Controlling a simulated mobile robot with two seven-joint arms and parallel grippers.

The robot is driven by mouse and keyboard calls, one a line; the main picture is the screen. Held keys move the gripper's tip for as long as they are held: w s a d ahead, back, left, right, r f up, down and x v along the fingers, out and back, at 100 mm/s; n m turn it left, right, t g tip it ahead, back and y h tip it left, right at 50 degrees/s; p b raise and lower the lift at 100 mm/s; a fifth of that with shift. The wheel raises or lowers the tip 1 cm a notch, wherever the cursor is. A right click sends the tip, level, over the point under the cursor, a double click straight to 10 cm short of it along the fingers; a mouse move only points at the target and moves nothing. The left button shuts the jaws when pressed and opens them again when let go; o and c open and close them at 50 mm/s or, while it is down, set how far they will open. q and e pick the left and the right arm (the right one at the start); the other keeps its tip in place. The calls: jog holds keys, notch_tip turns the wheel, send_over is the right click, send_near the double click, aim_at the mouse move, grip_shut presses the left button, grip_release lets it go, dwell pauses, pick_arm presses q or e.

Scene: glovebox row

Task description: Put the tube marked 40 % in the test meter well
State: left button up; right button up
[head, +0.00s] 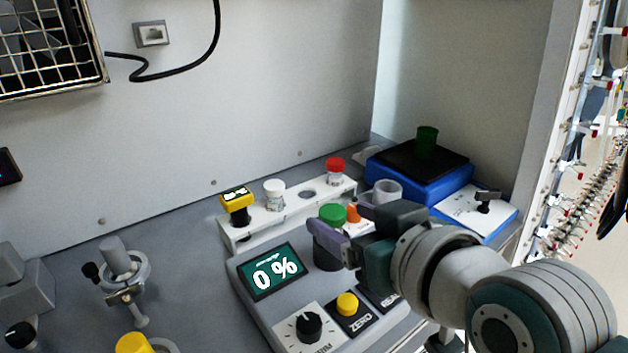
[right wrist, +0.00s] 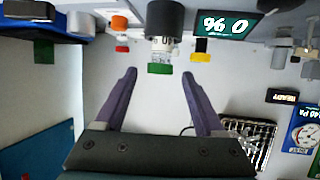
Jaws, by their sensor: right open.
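The test meter (head: 262,315) has a screen that reads "0 %". Its dark round well (head: 326,252) is partly hidden by my right gripper. The white rack (head: 256,222) behind holds tubes with yellow (head: 235,194), white (head: 274,188) and red (head: 335,164) caps. My left gripper is not in view.
A blue balance (head: 408,176) with a dark green cup (head: 427,142) stands behind right. A clamp stand (head: 122,265) is at left. One hole (head: 307,194) of the rack is empty.

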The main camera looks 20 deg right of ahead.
jog(key=p+v, duration=0.1)
jog(key=v, duration=0.9)
jog(key=s+d+f+g+h, duration=0.1)
jog(key=s+f+g, duration=0.1)
jog(key=s+g, duration=0.3)
jog(key=s+d+f+g+h, duration=0.1)
jog(key=s+d+f+g, duration=0.1)
jog(key=s, duration=0.7)
jog(key=f+g, duration=0.1)
jog(key=g, duration=0.1)
jog(key=shift+d+f+g, duration=0.2)
jog(key=shift+f+g, duration=0.05)
jog(key=shift+g, duration=0.15)
